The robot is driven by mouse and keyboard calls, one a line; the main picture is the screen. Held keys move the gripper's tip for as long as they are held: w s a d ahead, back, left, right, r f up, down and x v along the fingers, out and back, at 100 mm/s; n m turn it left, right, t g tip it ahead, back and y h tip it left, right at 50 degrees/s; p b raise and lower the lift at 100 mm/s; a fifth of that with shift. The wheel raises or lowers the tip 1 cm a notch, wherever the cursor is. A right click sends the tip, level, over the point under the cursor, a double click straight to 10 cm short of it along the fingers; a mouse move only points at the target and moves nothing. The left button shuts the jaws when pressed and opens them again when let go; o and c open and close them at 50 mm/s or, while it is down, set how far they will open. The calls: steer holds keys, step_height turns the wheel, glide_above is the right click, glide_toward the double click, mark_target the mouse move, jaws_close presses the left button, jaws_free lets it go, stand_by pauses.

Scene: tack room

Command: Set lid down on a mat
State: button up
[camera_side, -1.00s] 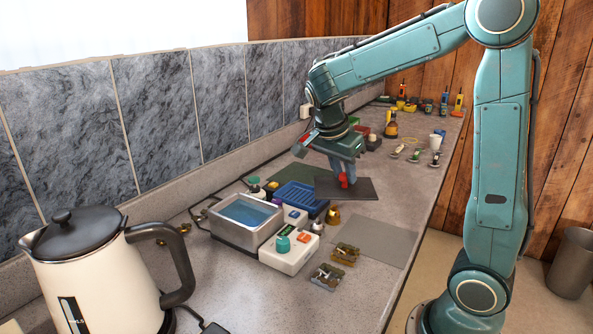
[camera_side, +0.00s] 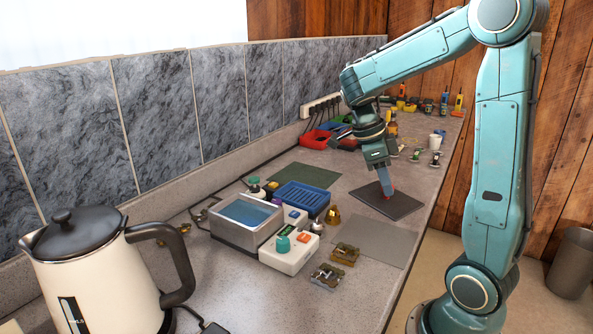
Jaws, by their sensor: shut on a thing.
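The grey mat lies flat and bare near the counter's front edge. A dark green mat (camera_side: 303,175) lies bare to the left of the lid.
A metal basin (camera_side: 224,232), a blue tray (camera_side: 302,197) and a white box (camera_side: 290,258) stand left of the grey mat. Small brass-coloured parts lie near it. Red bins (camera_side: 315,140), bottles and a white cup (camera_side: 436,139) stand farther back. A kettle (camera_side: 95,265) fills the near left.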

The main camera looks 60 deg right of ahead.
mark_target(377, 199)
steer(key=shift+f, duration=3.95)
steer(key=shift+f, duration=0.15)
steer(key=o, duration=1)
steer(key=v, duration=1.1)
steer(key=shift+w, duration=0.1)
steer(key=shift+w+a+r, duration=0.15)
steer(key=shift+w+r, duration=0.05)
steer(key=shift+r, duration=0.4)
